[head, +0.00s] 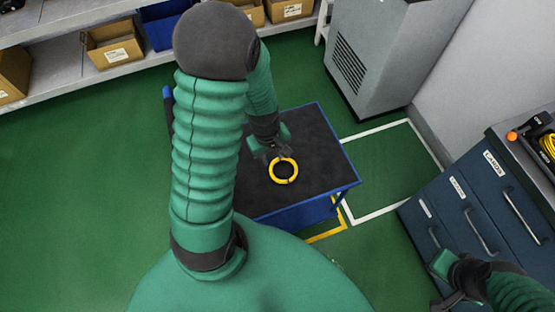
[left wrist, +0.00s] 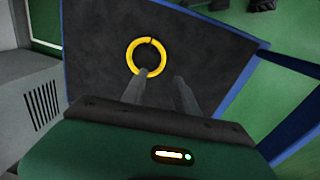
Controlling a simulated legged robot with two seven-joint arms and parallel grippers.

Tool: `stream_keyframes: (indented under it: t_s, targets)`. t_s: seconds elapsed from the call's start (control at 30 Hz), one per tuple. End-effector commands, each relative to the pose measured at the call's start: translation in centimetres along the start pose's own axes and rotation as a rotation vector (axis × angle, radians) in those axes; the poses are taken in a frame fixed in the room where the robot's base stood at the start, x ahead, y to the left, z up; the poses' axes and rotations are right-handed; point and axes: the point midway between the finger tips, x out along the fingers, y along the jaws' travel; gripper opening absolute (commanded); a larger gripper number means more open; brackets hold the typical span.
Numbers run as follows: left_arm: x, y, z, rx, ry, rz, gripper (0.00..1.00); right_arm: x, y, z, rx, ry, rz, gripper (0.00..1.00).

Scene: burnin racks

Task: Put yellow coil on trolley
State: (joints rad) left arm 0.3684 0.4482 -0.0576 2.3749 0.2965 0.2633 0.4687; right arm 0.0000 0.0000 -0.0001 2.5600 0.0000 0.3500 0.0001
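The yellow coil (head: 293,171) is a ring lying flat on the black top of the blue-edged trolley (head: 310,135). It also shows in the left wrist view (left wrist: 160,54), just beyond my fingers. My left gripper (head: 277,160) is above the trolley top at the coil's far edge. In the left wrist view its two fingers (left wrist: 161,77) are apart with nothing between them, and the left fingertip overlaps the coil's near edge; I cannot tell whether it touches. My right gripper (head: 447,300) is at the bottom right, beside the drawer cabinet, partly cut off, with its fingers unclear.
A dark blue drawer cabinet (head: 462,205) stands at the right, with an orange item and a black container holding yellow cable on top. A grey machine (head: 375,50) stands behind the trolley. Shelves with cardboard bins (head: 113,44) line the back left. Green floor is clear at left.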

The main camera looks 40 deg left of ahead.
Motion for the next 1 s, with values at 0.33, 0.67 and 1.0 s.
stream_keyframes:
  t_s: [0.33,0.67,1.0]
  targets:
    - [-8.9,5.3,10.3,1.114,0.136,0.073,0.36,0.1,0.0,0.0,0.000,0.000,0.000,0.00]
    - [-9.7,5.3,10.6,1.178,0.144,0.070,0.36,-0.4,0.0,-0.1,0.000,0.000,0.000,0.00]
    - [-16.4,5.9,10.6,1.175,0.145,0.071,0.36,-6.9,0.0,-1.6,0.000,0.000,0.000,0.00]
